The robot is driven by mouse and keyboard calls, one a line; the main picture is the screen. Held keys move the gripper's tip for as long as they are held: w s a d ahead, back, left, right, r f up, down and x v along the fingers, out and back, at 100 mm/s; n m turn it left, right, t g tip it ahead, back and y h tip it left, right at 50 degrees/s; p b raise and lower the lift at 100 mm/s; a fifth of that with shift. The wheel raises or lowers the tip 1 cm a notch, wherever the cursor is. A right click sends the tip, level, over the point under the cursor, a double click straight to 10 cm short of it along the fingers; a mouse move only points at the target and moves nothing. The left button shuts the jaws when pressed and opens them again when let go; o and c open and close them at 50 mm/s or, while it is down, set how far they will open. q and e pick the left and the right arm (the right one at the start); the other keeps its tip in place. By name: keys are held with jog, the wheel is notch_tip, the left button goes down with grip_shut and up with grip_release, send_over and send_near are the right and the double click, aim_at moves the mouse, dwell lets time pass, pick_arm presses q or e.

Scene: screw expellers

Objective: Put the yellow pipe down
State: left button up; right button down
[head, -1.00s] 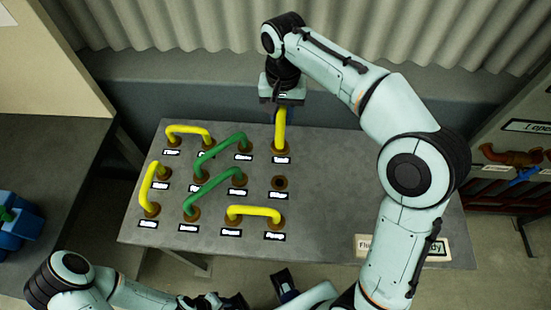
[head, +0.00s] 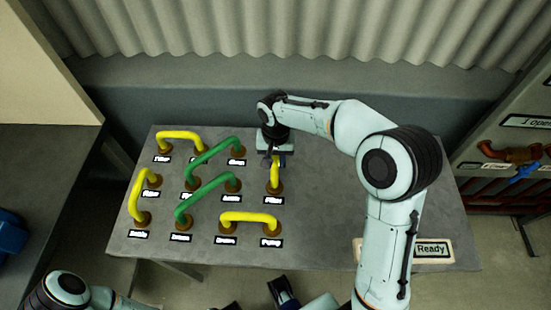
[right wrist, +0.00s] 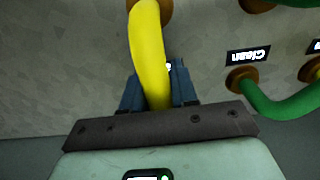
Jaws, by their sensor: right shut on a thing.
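A yellow pipe (head: 275,174) is held by my right gripper (head: 275,157) over the right column of the grey board (head: 330,200). Its near end meets the middle-row brown socket of that column; I cannot tell whether it is seated. Its far end is hidden under the gripper, as is the far socket. In the right wrist view my right gripper (right wrist: 158,88) is shut on the yellow pipe (right wrist: 150,55), which runs to a brown socket. A dark part at the bottom edge of the head view seems to be my left gripper (head: 283,291); its jaws are unclear.
Other yellow pipes (head: 249,217) and two green pipes (head: 207,187) stand in labelled sockets to the left. The "Clean" label (right wrist: 247,55) is beside the held pipe. A "Ready" sign (head: 432,250) is at front right. The board's right part is bare. A corrugated wall (head: 300,40) rises behind.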

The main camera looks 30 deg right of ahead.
jog(key=shift+f, duration=0.15)
jog(key=shift+f, duration=0.15)
jog(key=c, duration=0.9)
grip_release()
jog(key=shift+r, duration=0.55)
notch_tip(320, 180, up, 11)
jog(key=shift+r+p, duration=0.2)
jog(key=shift+p, duration=0.7)
